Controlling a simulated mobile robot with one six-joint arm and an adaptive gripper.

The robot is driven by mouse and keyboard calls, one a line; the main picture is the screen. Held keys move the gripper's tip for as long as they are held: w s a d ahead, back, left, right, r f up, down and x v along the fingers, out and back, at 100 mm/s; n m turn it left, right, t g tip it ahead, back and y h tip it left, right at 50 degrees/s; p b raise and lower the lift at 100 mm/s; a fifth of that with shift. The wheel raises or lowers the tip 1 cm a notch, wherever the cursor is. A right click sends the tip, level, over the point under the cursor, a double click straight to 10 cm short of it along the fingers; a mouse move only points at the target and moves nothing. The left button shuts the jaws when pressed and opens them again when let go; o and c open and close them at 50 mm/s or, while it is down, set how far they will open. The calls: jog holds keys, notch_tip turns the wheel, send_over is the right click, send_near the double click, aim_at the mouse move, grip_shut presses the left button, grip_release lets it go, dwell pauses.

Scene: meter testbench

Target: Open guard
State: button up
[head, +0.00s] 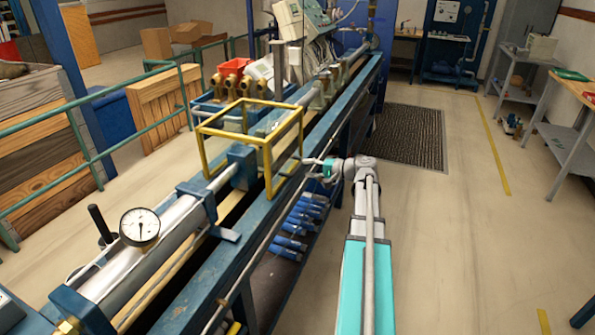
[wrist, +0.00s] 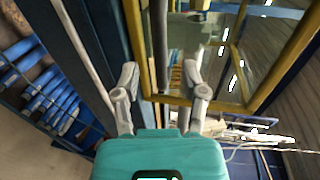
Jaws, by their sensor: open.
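The guard is a yellow-framed box with clear panels (head: 233,133), standing over the pipe run on the blue bench. It looks closed. In the wrist view its yellow frame (wrist: 250,104) fills the top middle and right. My gripper (head: 312,168) is just right of the guard's near right side, at about the height of its lower frame. In the wrist view my gripper (wrist: 162,82) is open, its two fingers apart in front of the frame's corner. A dark upright bar shows between the fingers; I cannot tell whether they touch anything.
The blue bench (head: 200,300) runs from front left to the back, with a pressure gauge (head: 140,227) at the near end. The floor (head: 470,240) on the right is clear.

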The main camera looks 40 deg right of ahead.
aim_at(298, 166)
jog(key=shift+b+x, duration=0.3)
jog(key=shift+x, duration=1.85)
grip_shut()
